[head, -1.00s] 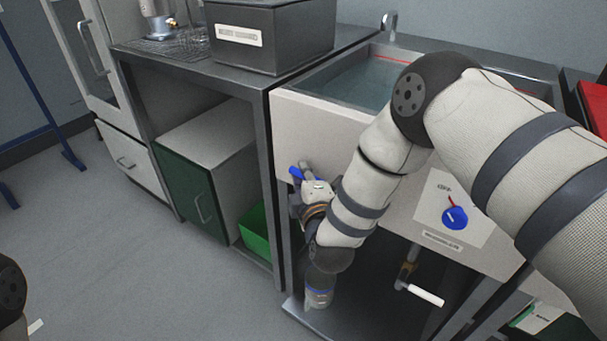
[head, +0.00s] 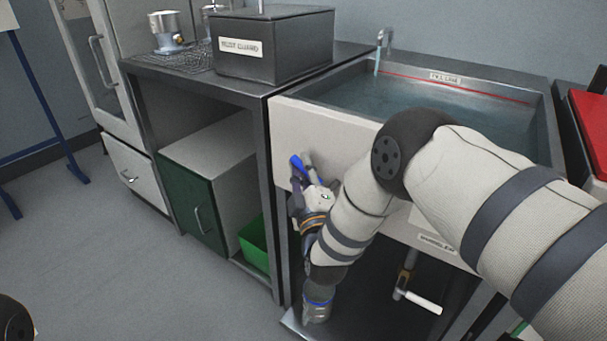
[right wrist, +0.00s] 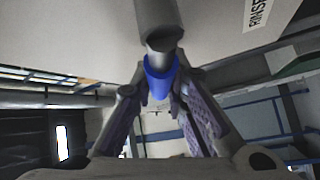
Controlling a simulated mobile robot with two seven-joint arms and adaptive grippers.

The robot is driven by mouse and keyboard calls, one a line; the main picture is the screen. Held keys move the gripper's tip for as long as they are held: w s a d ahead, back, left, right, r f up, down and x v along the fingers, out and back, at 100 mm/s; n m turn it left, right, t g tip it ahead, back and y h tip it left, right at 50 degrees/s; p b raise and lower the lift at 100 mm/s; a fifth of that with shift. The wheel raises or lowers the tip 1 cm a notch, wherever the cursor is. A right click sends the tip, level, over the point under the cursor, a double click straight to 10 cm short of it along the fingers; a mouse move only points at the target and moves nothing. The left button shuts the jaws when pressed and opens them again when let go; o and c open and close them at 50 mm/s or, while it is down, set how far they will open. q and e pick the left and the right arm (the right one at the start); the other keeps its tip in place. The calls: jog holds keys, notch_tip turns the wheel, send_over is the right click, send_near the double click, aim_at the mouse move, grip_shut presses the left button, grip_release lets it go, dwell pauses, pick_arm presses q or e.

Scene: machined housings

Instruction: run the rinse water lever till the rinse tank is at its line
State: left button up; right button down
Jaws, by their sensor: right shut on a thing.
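The rinse tank (head: 548,100) is the grey sink at the back right in the head view. Its water (head: 440,105) lies below the red line (head: 470,85) on the back wall. A thin pale stream seems to fall from the tap (head: 384,38). The rinse water lever (head: 297,162) has a blue end and sits on the tank's pale front panel at the left. My right gripper (head: 306,187) is shut on it. The right wrist view shows the blue end (right wrist: 158,82) between the fingers (right wrist: 160,105). My left gripper is out of view.
A dark box labelled rust guard (head: 285,45) stands on the bench left of the tank. A white-handled crank (head: 420,300) sticks out below the tank. A green bin (head: 254,245) is under the bench.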

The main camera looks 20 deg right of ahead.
jog(key=shift+s+r+m+t+h, duration=0.2)
jog(key=shift+r+m+t+h, duration=0.1)
jog(key=shift+m+t, duration=0.3)
jog(key=shift+d, duration=0.1)
jog(key=c, duration=1.6)
grip_release()
jog(key=shift+o, duration=0.2)
jog(key=shift+s, duration=0.1)
jog(key=v, duration=1.2)
jog(key=shift+r, duration=0.1)
